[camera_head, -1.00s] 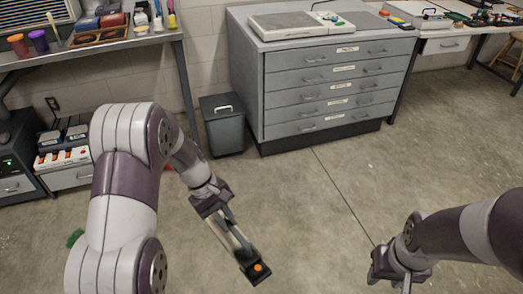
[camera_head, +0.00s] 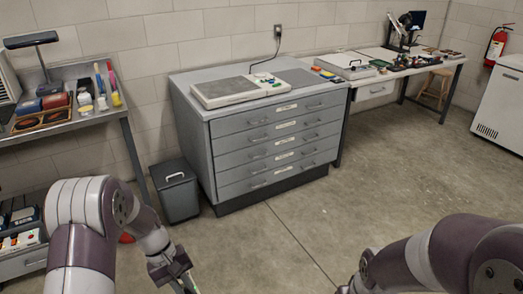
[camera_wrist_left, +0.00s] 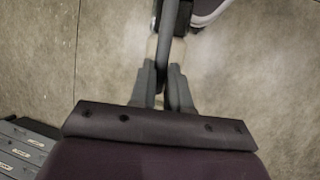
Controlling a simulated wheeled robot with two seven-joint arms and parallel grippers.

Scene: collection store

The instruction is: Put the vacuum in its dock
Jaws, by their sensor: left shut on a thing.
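My left gripper (camera_head: 184,284) is at the bottom edge of the head view, pointing down. In the left wrist view its two grey fingers (camera_wrist_left: 165,88) are shut on a dark, slim handle, which I take to be the vacuum (camera_wrist_left: 166,42). The handle runs away from the fingers over the concrete floor. Most of the vacuum is out of the head view. My right gripper (camera_head: 349,288) barely shows at the bottom edge, and its fingers are cut off. I cannot make out which thing is the vacuum's dock.
A grey drawer cabinet (camera_head: 268,150) stands against the wall, with a flat pale unit (camera_head: 238,91) on top. A grey bin (camera_head: 176,192) stands left of it. A workbench (camera_head: 65,125) is at left, a long table (camera_head: 385,75) at back right. The middle floor is clear.

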